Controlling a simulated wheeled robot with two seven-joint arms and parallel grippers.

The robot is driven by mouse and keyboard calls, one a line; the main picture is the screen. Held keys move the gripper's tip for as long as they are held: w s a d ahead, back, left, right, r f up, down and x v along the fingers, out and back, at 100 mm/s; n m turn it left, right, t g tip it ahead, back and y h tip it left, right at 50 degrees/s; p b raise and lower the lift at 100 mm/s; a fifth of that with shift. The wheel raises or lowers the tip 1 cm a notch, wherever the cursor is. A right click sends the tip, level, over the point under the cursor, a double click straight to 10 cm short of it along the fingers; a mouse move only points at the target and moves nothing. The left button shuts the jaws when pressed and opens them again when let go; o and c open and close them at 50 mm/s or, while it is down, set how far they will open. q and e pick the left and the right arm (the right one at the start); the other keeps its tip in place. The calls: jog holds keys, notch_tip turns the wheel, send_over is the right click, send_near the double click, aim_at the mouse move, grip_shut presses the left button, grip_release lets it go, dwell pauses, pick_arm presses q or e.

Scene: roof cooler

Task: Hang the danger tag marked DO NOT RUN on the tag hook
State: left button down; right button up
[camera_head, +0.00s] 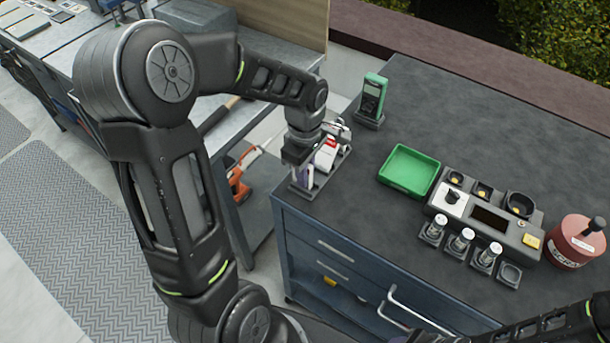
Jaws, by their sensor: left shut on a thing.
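My left gripper (304,163) points down over a small dark rack (334,170) at the left corner of the dark worktop. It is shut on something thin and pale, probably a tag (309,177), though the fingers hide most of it. A red and white item (326,153), perhaps another tag, stands in the rack just right of the fingers. The words DO NOT RUN cannot be read on either one. I cannot make out the tag hook. My right gripper is out of view; only part of that arm shows at the bottom right.
A green meter (371,98) stands behind the rack. A green tray (409,170) and a grey device (488,220) with several small cylinders stand to the right. A red scrap can (574,243) is at the right edge. The worktop's back is clear.

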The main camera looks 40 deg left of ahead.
pick_arm(q)
jog(key=shift+f, duration=0.15)
jog(key=c, duration=1.9)
grip_release()
jog(key=shift+f, duration=0.1)
jog(key=o, duration=0.5)
jog(key=shift+r+p, duration=0.3)
jog(key=shift+r, duration=0.05)
notch_tip(320, 180, up, 7)
jog(key=p, duration=0.4)
jog(key=shift+r, duration=0.15)
jog(key=shift+a, duration=0.1)
